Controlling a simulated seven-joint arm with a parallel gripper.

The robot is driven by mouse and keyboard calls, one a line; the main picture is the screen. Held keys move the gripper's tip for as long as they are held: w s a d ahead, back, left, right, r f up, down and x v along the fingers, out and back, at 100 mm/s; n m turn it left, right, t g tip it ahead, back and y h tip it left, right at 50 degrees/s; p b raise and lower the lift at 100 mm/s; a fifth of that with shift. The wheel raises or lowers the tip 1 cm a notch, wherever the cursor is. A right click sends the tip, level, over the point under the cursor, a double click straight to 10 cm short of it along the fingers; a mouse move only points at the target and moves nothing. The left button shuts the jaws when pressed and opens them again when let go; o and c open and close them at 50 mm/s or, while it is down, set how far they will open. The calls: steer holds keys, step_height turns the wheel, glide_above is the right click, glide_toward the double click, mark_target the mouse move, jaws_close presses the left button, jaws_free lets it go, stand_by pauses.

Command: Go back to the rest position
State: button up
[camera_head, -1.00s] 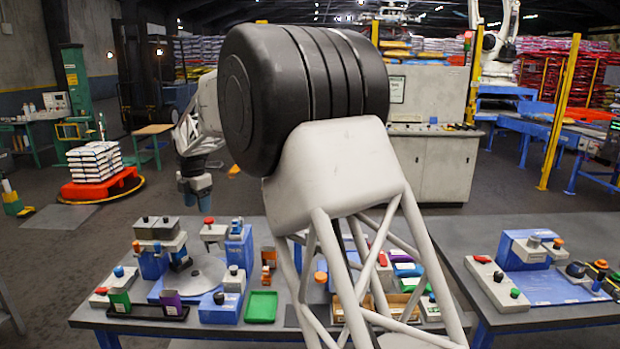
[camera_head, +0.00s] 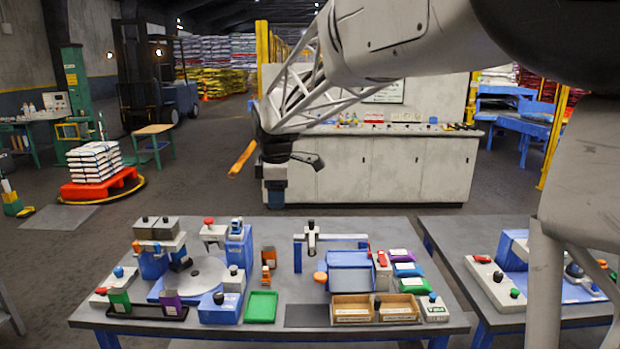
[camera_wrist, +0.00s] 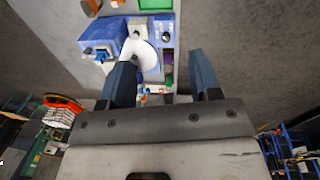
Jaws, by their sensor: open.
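My gripper (camera_head: 275,192) hangs beyond the far edge of the work table (camera_head: 255,225) in the head view, in front of the white cabinet. In the wrist view its two blue fingers (camera_wrist: 162,78) stand wide apart, with nothing between them. My arm crosses the upper right of the head view. The blue machine with a pale round disc (camera_head: 200,278) is on the left of the table; its disc (camera_wrist: 140,55) also shows in the wrist view, below and apart from the fingers.
A blue box (camera_head: 350,272), two cardboard trays (camera_head: 352,309) and a green tray (camera_head: 261,306) are on the table. The white cabinet (camera_head: 400,168) stands behind. A red pallet stand with stacked sacks (camera_head: 95,165) is at the left.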

steer(key=s+d+m, duration=1)
steer(key=s+d, duration=0.7)
steer(key=s, duration=0.2)
steer(key=s+d+f+m, duration=0.3)
steer(key=s, duration=0.4)
steer(key=s+d+f+m+t, duration=0.1)
steer(key=s+d+f+m, duration=0.2)
steer(key=s, duration=0.4)
steer(key=s+d+f+m, duration=0.3)
steer(key=s, duration=0.4)
steer(key=shift+d+f, duration=0.15)
steer(key=shift+d, duration=0.2)
